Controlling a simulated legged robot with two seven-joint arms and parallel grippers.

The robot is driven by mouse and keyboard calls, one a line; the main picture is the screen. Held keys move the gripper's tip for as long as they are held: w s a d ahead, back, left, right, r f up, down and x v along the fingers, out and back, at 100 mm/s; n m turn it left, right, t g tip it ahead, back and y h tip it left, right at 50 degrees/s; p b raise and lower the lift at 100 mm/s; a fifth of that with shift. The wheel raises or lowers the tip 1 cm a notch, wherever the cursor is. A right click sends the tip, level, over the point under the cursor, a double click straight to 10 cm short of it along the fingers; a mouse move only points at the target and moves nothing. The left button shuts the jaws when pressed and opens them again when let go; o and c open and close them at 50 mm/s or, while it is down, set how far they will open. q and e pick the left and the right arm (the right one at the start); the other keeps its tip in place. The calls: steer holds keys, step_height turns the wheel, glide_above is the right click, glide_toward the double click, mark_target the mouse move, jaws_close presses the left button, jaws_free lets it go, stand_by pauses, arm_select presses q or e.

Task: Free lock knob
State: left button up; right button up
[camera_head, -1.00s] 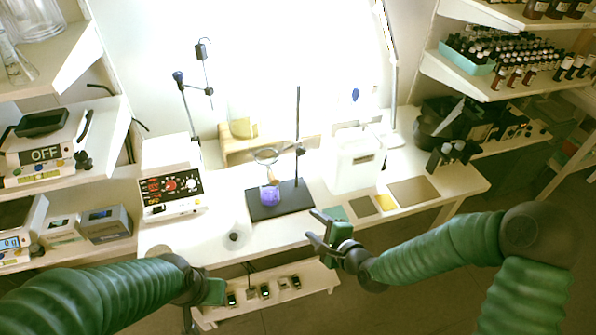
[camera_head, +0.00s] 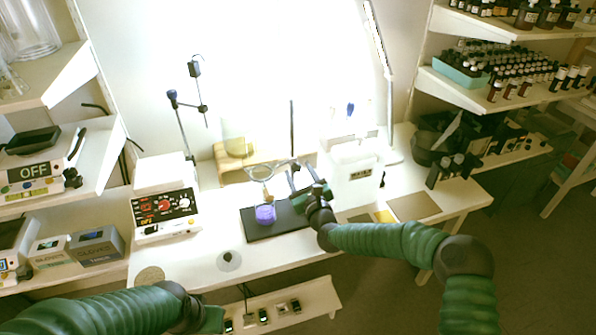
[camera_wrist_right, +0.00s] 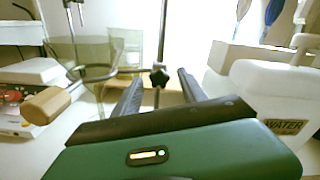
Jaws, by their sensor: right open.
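A dark knob (camera_wrist_right: 158,75) on the rod of the stand shows in the right wrist view, between and beyond my finger ends. In the head view my gripper covers that spot. The stand has a thin upright rod (camera_head: 292,125), a black base (camera_head: 285,222) and a ring (camera_head: 261,172). A flask with purple liquid (camera_head: 265,214) is under the ring. My right gripper (camera_head: 291,180) is open at the rod; its fingers also flank the knob in the wrist view (camera_wrist_right: 160,85). Contact cannot be told. My left gripper (camera_head: 210,319) is low at the front, its jaws unclear.
A white water container (camera_head: 354,185) stands close to the right of my right gripper. A wooden handle (camera_wrist_right: 46,105) is near the left finger in the wrist view. A control box (camera_head: 165,212) stands left. The bench front (camera_head: 195,258) is mostly clear.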

steer(key=shift+w+a+f, duration=0.1)
steer(key=shift+w+a, duration=0.1)
steer(key=shift+w, duration=0.5)
steer(key=shift+a, duration=0.2)
steer(key=shift+c, duration=0.3)
steer(key=shift+s, duration=0.1)
steer(key=shift+c, duration=1.4)
steer(key=shift+d, duration=0.1)
jaws_close()
